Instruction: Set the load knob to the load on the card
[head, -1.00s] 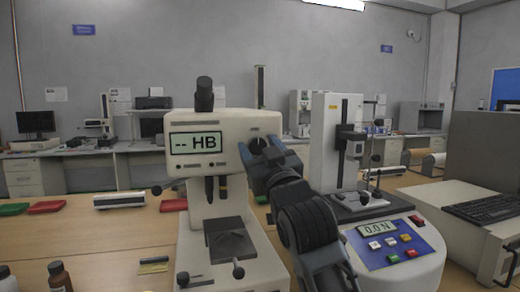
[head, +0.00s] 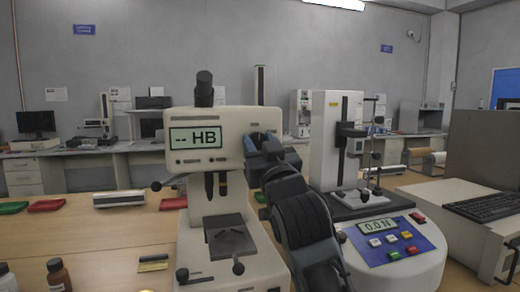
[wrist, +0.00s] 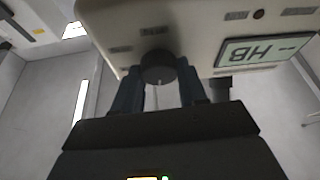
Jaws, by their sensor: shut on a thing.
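The hardness tester (head: 208,122) stands upright on the bench in the head view, its display (head: 195,138) reading "-- HB". The load knob (wrist: 157,66), a dark round dial, is on the tester's front to the right of the display in the head view. My gripper (wrist: 158,80) is shut on the knob, one finger on each side of it. In the head view my gripper (head: 262,146) and wrist hide most of the knob, and I cannot read its setting. I cannot make out a card with a readable load.
A force tester (head: 385,240) reading 0.0 N stands close to the right of my arm. A keyboard (head: 480,208) lies farther right.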

